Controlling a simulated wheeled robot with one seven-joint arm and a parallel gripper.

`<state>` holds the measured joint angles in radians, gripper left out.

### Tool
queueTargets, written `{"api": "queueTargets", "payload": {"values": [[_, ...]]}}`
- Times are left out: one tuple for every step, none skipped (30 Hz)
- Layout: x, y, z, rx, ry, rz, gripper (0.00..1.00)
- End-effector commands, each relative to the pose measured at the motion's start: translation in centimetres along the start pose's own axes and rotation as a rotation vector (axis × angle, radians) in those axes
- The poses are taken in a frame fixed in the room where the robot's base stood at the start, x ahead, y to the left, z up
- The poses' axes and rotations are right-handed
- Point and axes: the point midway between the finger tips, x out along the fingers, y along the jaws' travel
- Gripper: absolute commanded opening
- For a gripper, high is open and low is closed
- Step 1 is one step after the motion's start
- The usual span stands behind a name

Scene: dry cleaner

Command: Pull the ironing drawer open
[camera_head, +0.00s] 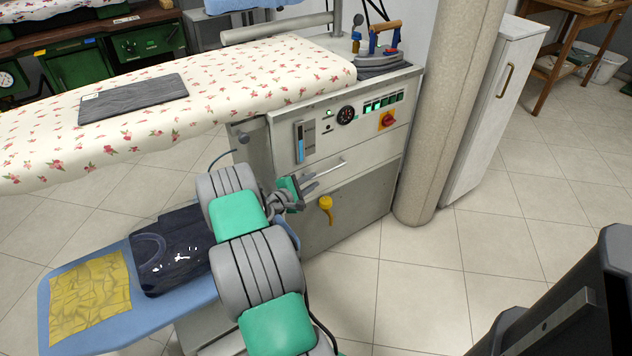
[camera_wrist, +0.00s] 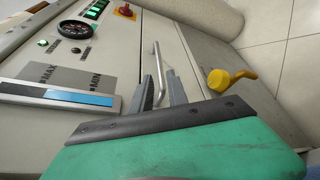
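The ironing unit's drawer front (camera_head: 365,150) is a pale panel below the gauge and switches, and it looks closed. Its thin metal bar handle (camera_head: 332,167) runs along the lower part of the panel. In the wrist view the handle (camera_wrist: 160,68) stands upright in the picture, its near end between my two fingers. My gripper (camera_head: 314,180) is at the left part of the handle in the head view. In the wrist view my gripper (camera_wrist: 162,92) is open, one finger on each side of the bar. I cannot tell whether either finger touches it.
A yellow lever (camera_head: 325,204) sticks out just below the handle. The flowered ironing board (camera_head: 230,85) is above left, with an iron (camera_head: 380,50) at its right end. A blue board (camera_head: 120,320) with folded cloths lies at lower left. A round column (camera_head: 450,110) stands right; floor in front is clear.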

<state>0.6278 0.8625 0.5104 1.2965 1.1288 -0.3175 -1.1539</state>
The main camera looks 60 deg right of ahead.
Motion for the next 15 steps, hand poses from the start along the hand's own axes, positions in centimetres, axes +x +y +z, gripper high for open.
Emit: {"api": "queueTargets", "payload": {"values": [[0.2, -0.1, 0.1, -0.008, -0.005, 0.006, 0.20], [0.2, -0.1, 0.1, -0.011, -0.006, 0.007, 0.20], [0.3, -0.1, 0.1, -0.011, -0.005, 0.008, 0.20], [0.5, -0.1, 0.1, -0.011, -0.005, 0.007, 0.20], [0.7, -0.1, 0.0, -0.011, -0.005, 0.006, 0.20], [1.2, -0.2, 0.0, -0.010, -0.005, 0.005, 0.20], [1.7, -0.2, 0.0, -0.009, -0.006, 0.005, 0.20], [2.2, -0.2, 0.0, -0.008, -0.006, 0.005, 0.20], [3.0, -0.2, 0.0, -0.007, -0.006, 0.005, 0.20], [3.7, -0.3, 0.0, -0.007, -0.006, 0.005, 0.20], [4.3, -0.3, 0.0, -0.007, -0.006, 0.005, 0.20], [5.1, -0.3, 0.0, -0.007, -0.006, 0.005, 0.20], [5.6, -0.2, 0.1, -0.006, -0.006, 0.005, 0.20], [6.1, -0.3, 0.0, -0.006, -0.005, 0.004, 0.20], [6.7, -0.2, 0.0, -0.007, -0.005, 0.004, 0.20]]}}
